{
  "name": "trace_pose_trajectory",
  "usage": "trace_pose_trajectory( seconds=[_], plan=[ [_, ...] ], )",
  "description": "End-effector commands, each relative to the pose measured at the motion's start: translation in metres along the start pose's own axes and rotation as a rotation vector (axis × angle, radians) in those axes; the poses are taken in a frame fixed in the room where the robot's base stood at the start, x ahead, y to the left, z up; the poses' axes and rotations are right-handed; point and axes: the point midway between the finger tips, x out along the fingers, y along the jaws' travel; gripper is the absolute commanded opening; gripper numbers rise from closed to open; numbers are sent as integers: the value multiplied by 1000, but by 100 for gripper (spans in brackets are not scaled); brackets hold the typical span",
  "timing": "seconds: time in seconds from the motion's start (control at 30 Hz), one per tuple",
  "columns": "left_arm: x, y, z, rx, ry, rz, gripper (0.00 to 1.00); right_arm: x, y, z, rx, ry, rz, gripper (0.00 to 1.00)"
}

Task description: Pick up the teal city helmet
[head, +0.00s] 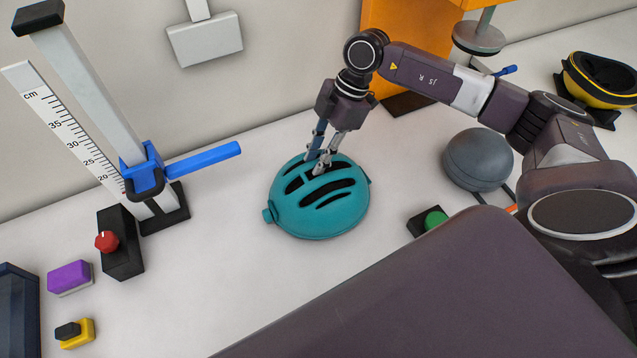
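The teal city helmet (338,214) rests on the white table in the middle of the head view, dome up, with dark vent slots across its top. My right gripper (318,165) points down onto the helmet's upper side, with its fingertips at the vent slots. The fingertips are close together, and the helmet's shell and slots partly hide them. I cannot tell whether they are closed on a rib of the shell. My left gripper is not in view.
A drop tower with a scale (62,125) and blue lever (203,160) stands left, beside a red-knobbed box (121,256). A grey round object (478,160) and green button (435,219) lie right. A yellow-black helmet (597,82) sits at far right.

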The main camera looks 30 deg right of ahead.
Motion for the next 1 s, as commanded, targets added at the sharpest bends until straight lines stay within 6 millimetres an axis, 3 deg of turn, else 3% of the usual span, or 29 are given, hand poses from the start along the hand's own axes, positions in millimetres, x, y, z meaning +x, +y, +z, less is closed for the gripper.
trace_pose_trajectory(
  seconds=[0.27,0.5,1.0],
  plan=[
    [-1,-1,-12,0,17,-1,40,5,0,0,0,0,2,22],
    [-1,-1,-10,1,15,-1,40,5,0,0,0,0,2,0],
    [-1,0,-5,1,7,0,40,4,1,0,0,1,4,0]
  ],
)
